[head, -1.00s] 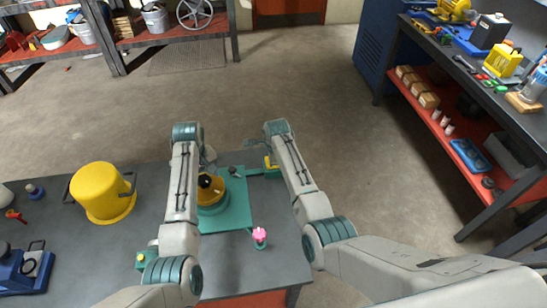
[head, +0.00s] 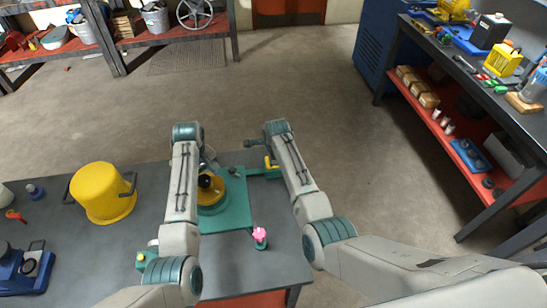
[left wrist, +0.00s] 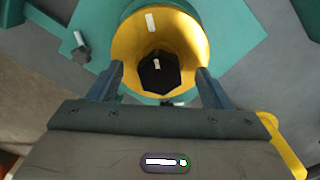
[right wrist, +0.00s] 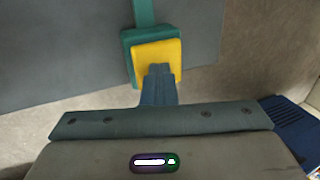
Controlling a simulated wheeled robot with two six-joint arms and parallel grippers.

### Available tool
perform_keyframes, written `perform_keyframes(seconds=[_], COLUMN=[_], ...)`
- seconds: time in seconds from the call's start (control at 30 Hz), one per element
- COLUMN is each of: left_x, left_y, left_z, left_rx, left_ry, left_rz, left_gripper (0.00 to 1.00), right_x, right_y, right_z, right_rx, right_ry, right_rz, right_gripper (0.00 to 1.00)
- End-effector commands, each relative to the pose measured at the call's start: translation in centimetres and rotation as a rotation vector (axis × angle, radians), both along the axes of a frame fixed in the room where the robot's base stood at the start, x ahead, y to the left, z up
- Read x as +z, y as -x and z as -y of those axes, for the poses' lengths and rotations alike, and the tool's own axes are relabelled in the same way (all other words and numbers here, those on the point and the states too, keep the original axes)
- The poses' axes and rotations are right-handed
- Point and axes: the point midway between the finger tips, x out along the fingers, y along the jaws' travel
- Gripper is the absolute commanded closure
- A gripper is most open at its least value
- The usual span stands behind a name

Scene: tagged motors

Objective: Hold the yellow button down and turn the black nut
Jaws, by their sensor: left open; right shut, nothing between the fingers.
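The black nut (left wrist: 158,72) is a hexagon in the middle of a yellow, bowl-shaped housing (left wrist: 190,30) on a teal plate (head: 236,205). My left gripper (left wrist: 160,80) is open, with one finger on each side of the nut in the left wrist view; I cannot tell whether they touch it. The yellow button (right wrist: 155,55) is a square pad on a teal block at the table's far edge. My right gripper (right wrist: 158,70) is shut and empty, its fingertips over the button's lower part. I cannot tell whether the button is pressed down.
A pink knob (head: 260,234) stands by the plate's near right corner. A grey stud (left wrist: 80,52) rises near another plate corner. A yellow bucket (head: 103,193) stands to the left. Bare table (head: 270,268) lies at the front right.

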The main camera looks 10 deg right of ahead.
Motion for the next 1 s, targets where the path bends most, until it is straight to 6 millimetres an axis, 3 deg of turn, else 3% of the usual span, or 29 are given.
perform_keyframes(seconds=[0.17,1.0], left_x=[0.0,0.0], left_y=[0.0,0.0], left_z=[0.0,0.0], left_rx=[0.000,0.000], left_ry=[0.000,0.000], left_rz=[0.000,0.000], left_gripper=[0.27,0.27], right_x=[0.3,7.3], right_y=[0.1,0.0], right_z=[0.0,0.0], right_rx=[0.000,0.000], right_ry=[0.000,-0.001], right_rz=[-0.004,0.001], right_gripper=[1.00,1.00])
